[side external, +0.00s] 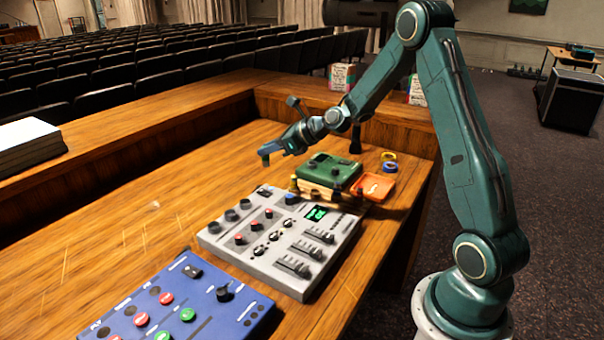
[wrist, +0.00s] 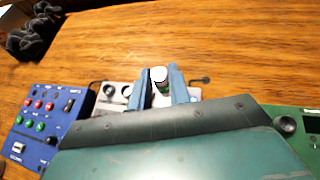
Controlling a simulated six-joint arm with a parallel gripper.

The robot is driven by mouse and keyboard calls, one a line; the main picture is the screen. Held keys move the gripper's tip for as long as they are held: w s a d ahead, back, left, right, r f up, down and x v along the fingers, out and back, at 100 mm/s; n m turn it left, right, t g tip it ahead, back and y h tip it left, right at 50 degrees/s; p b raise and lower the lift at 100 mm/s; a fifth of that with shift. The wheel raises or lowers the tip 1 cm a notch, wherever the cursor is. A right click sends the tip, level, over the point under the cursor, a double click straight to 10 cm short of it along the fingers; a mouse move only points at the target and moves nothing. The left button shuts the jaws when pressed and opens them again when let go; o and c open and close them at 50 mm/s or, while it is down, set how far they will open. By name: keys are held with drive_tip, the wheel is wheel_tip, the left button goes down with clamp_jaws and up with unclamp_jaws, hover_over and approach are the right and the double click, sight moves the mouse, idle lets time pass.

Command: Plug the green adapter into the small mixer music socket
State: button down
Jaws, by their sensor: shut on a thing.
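My gripper (side external: 268,153) is shut and hangs above the desk, left of the green box and beyond the grey mixer in the side view. In the wrist view its two blue fingers (wrist: 162,80) hold a small adapter (wrist: 160,75) with a white round end and some green below it. In the side view the adapter is too small to make out. A green box-shaped unit (side external: 330,168) rests on a stack of pale blocks. A grey mixer (side external: 283,238) and a blue mixer (side external: 175,300) lie nearer the camera. No music socket can be read.
An orange tray (side external: 373,187) and yellow and blue rings (side external: 389,160) sit right of the green unit. A dark microphone-like stand (side external: 355,138) rises behind it. White books (side external: 28,145) lie on the far left ledge. The desk's left part (side external: 110,230) is clear.

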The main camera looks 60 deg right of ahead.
drive_tip(key=w+a+f+n+y, duration=0.1)
drive_tip(key=w+a+f, duration=0.2)
drive_tip(key=a, duration=0.3)
drive_tip(key=shift+a+f, duration=0.25)
drive_tip(key=shift+a, duration=0.05)
drive_tip(key=shift+f+g, duration=0.15)
drive_tip(key=shift+g, duration=0.15)
drive_tip(key=shift+f, duration=2.75)
drive_tip(key=shift+f, duration=0.6)
drive_tip(key=c, duration=1.6)
unclamp_jaws()
drive_tip(key=shift+s+d, duration=0.1)
drive_tip(key=shift+s, duration=0.05)
drive_tip(key=shift+v, duration=5.4)
